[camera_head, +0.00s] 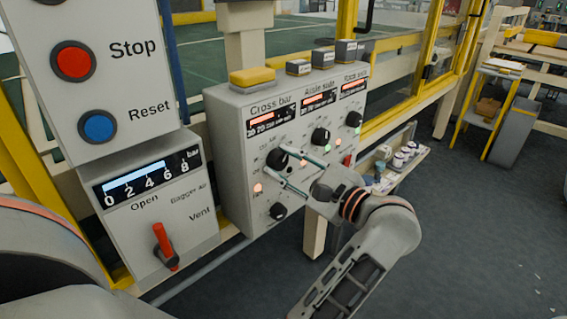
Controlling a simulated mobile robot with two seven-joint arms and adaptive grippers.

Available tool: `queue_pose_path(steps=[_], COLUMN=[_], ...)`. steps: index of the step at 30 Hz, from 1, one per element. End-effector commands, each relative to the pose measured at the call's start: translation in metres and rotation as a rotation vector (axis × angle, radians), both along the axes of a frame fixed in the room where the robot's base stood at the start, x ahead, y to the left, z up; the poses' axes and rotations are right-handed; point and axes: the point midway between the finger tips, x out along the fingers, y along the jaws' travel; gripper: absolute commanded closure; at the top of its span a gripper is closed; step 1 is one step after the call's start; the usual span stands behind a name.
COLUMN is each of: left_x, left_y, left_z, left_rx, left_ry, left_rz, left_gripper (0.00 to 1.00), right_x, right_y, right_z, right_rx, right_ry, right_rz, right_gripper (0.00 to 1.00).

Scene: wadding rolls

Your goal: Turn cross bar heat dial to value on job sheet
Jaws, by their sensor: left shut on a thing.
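The "Cross bar" heat dial (277,158) is a black round knob below the "Cross bar" label on the light grey control box (228,140). My left gripper (276,161) is shut on this dial, with one thin finger at its upper right and one at its lower left. The dial's pointer and scale are too small and partly covered to read. A lit scale display (271,123) sits under the label. My right gripper is not in view. I cannot make out a job sheet.
Similar dials stand under "Aisle side" (320,136) and "Rack side" (354,119). Another black knob (278,211) is below. To the left are a red Stop button (73,61), a blue Reset button (98,127) and a red vent lever (164,244). Open floor lies right.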

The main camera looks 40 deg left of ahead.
Motion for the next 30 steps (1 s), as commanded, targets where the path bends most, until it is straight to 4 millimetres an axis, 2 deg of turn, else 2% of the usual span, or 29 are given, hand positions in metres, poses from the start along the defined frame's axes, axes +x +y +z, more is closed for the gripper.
queue_pose_path(steps=[6,7,9,21,26,30], left_x=[0.0,0.0,0.0,0.0,0.0,0.0], left_y=[0.0,0.0,0.0,0.0,0.0,0.0], left_z=[-0.001,-0.001,-0.001,0.004,0.025,0.053], left_rx=[-0.001,-0.001,-0.001,0.0,-0.001,-0.001], left_ry=[0.0,0.0,0.0,-0.003,-0.006,-0.007], left_rz=[0.001,0.001,0.001,0.0,-0.001,-0.001], left_gripper=[0.89,0.66,0.51,0.51,0.51,0.51], right_x=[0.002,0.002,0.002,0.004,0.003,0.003], right_y=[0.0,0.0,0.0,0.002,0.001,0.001], right_z=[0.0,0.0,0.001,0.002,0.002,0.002], right_rx=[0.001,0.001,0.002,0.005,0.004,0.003], right_ry=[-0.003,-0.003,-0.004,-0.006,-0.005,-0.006], right_rz=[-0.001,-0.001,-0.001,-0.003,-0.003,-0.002], right_gripper=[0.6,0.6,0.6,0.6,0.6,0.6])
